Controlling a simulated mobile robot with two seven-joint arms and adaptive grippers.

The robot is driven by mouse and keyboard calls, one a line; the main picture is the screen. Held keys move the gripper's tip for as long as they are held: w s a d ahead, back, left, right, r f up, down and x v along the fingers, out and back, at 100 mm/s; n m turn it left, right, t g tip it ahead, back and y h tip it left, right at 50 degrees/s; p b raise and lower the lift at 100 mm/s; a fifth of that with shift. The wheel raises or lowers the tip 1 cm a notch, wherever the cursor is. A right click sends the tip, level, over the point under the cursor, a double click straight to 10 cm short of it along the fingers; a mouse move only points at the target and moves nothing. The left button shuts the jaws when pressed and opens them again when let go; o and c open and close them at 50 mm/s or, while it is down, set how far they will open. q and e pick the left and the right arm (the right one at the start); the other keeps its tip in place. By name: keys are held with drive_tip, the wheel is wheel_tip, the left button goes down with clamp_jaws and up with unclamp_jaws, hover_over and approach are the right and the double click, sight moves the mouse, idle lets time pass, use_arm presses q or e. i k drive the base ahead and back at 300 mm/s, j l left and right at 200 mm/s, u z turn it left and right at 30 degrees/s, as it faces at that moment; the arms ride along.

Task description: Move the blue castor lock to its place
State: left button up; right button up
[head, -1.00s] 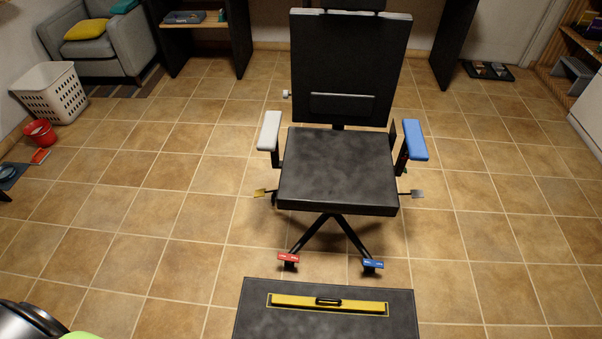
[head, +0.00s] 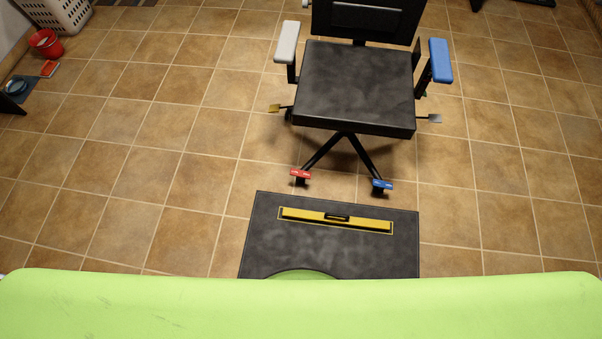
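The blue castor lock (head: 382,185) is a small blue tab on the front right foot of a black office chair (head: 355,85). A matching red castor lock (head: 300,174) is on the front left foot. The castors under them are mostly hidden. Neither of my grippers is in the head view, so I cannot see whether they are open or shut.
A dark mat (head: 330,240) lies in front of the chair, bearing a yellow bar with a black handle (head: 336,219). My green body fills the bottom. Tiled floor beside the chair is clear.

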sight(375, 182)
drive_tip(key=z, duration=1)
